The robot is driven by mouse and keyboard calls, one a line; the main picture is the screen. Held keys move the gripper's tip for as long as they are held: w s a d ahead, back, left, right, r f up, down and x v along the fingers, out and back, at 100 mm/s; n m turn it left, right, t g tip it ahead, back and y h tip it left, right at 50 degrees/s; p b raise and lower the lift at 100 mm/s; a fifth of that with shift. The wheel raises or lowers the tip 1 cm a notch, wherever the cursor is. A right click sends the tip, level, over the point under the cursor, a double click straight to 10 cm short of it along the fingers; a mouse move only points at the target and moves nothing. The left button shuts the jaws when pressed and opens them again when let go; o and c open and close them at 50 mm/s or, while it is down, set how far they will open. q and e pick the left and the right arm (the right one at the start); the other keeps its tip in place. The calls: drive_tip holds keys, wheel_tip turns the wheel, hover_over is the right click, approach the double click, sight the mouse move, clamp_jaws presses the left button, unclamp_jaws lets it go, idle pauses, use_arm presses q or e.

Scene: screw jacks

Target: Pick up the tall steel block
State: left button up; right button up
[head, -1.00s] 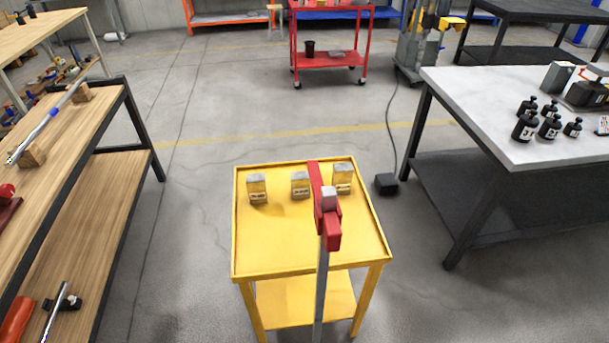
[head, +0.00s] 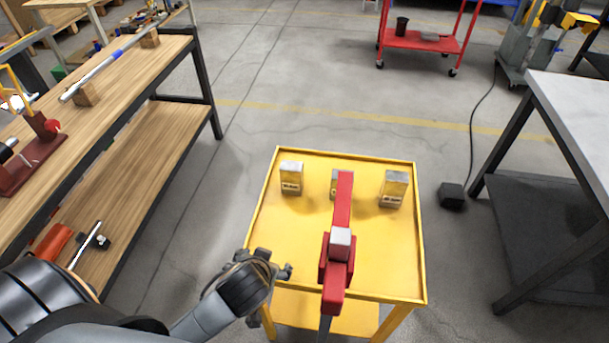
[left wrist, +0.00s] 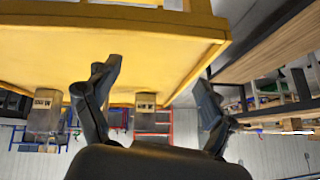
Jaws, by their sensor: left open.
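Three upright steel-grey and yellow blocks with labels stand in a row on the yellow cart (head: 300,250): a left block (head: 290,178), a middle block (head: 335,184) and a right block (head: 394,188). The middle one is partly hidden. I cannot tell surely which is tallest. My left gripper (head: 276,265) is open and empty at the cart's front left edge, short of the blocks. In the left wrist view, which looks upside down, one block (left wrist: 148,113) shows between the open fingers and another block (left wrist: 45,112) lies left of them. My right gripper is not in view.
A red upright tool (head: 340,240) on a grey pole stands before the cart and overlaps it in view. A wooden bench (head: 135,75) is on the left, a white-topped table (head: 575,110) on the right.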

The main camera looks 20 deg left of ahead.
sight(290, 175)
use_arm(q)
drive_tip(key=w+a+r+t, duration=0.1)
drive_tip(key=w+t, duration=0.1)
drive_tip(key=w, duration=0.4)
drive_tip(key=w+a+r+n+t, duration=0.1)
drive_tip(key=w+t, duration=0.2)
drive_tip(key=w, duration=0.4)
drive_tip(key=w+a+r+n+t+y, duration=0.1)
drive_tip(key=w+a+t, duration=0.1)
drive_tip(key=w, duration=0.5)
drive_tip(key=shift+w+r, duration=0.25)
drive_tip(key=shift+r, duration=0.1)
drive_tip(key=shift+w+a+p, duration=0.1)
drive_tip(key=shift+w+p, duration=0.25)
drive_tip(key=shift+w, duration=0.05)
drive_tip(key=shift+p+x, duration=0.4)
drive_tip(key=shift+x, duration=1.9)
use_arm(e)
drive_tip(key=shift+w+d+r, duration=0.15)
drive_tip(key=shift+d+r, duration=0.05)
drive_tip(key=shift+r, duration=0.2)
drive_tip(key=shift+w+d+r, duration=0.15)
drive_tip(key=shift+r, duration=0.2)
use_arm(q)
clamp_jaws()
drive_tip(key=shift+r, duration=0.15)
